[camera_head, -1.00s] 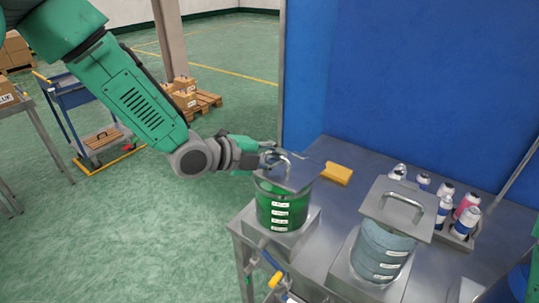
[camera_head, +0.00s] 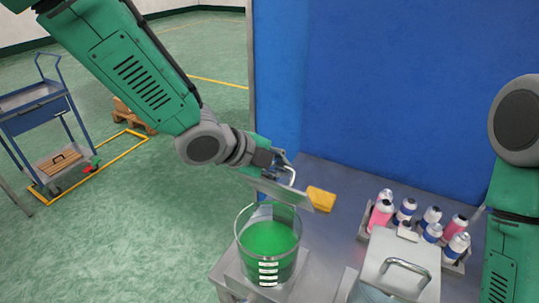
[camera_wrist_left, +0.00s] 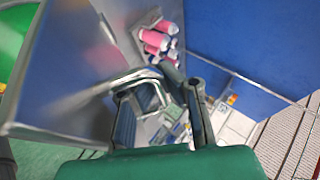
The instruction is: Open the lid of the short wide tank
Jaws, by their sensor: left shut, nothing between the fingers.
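The short wide tank (camera_head: 267,255) is clear, holds green liquid and is open at the top in the head view. Its square metal lid (camera_head: 312,196) is raised above and behind the rim, tilted. My left gripper (camera_head: 284,164) is shut at the lid's handle. In the left wrist view the lid (camera_wrist_left: 70,75) fills the left side, and its handle (camera_wrist_left: 148,84) shows by the fingers (camera_wrist_left: 160,108). How the handle bears on the fingers is unclear. My right arm shows at the right edge; its gripper is out of view.
A second tank with a closed square metal lid (camera_head: 388,272) stands at the lower right. A rack of several pink and blue-white bottles (camera_head: 431,232) is behind it. A yellow block (camera_head: 321,198) lies on the metal table near the blue wall (camera_head: 420,90).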

